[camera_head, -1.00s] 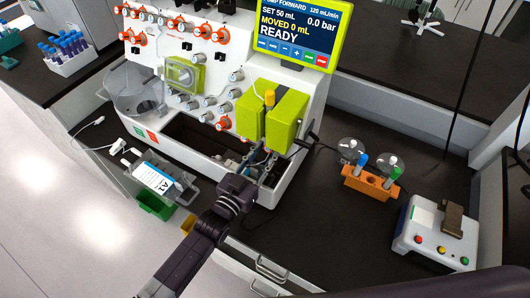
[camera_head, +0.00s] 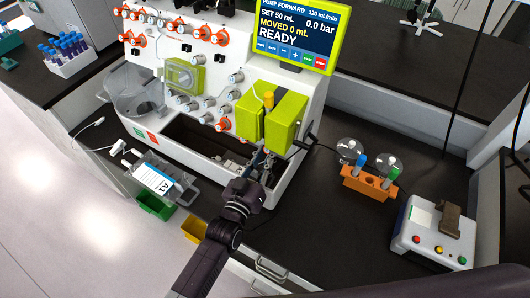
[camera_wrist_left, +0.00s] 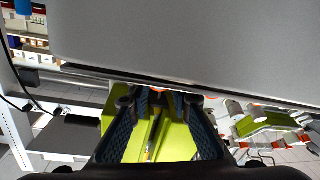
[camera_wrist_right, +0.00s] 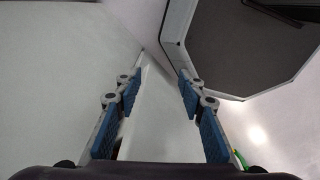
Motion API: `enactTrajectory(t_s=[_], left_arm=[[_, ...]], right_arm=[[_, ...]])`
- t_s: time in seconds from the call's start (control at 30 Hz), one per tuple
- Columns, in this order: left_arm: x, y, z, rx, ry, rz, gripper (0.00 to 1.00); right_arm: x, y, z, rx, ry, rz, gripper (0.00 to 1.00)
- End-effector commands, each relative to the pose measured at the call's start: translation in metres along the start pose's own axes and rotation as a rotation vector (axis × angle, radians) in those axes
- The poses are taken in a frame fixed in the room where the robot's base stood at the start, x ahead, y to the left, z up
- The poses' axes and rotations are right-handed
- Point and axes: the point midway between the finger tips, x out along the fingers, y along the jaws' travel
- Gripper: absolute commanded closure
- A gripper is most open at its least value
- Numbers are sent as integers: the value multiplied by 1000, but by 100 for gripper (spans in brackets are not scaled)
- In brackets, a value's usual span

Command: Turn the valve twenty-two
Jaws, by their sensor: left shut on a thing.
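The white cell processor (camera_head: 170,60) carries several orange and grey valves on its front panel. I cannot read their numbers, so I cannot tell which is valve twenty-two. My left gripper (camera_head: 262,160) is at the machine's lower right, just below the yellow-green blocks (camera_head: 284,122). In the left wrist view its fingers (camera_wrist_left: 158,98) reach up to the edge of a pale panel (camera_wrist_left: 190,45), with a bit of orange at the tips. They are shut on a small part, likely a valve handle, mostly hidden. My right gripper (camera_wrist_right: 160,85) is open and empty.
The screen (camera_head: 292,32) reads READY, moved 0 mL. An orange rack (camera_head: 368,184) with two flasks and a white device (camera_head: 436,232) with coloured buttons stand on the dark bench at right. A labelled bag (camera_head: 155,180) hangs at the bench's left edge.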

Motion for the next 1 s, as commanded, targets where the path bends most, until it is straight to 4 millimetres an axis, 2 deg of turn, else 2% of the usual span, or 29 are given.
enactTrajectory(t_s=[0.4, 1.0], left_arm=[[0, 3, -1, -226, -2, -97, 100], [0, 3, 0, -279, -1, -119, 100]], right_arm=[[-14, -2, -2, 1, 0, -3, 63], [-16, -2, -2, 3, 1, -2, 63]])
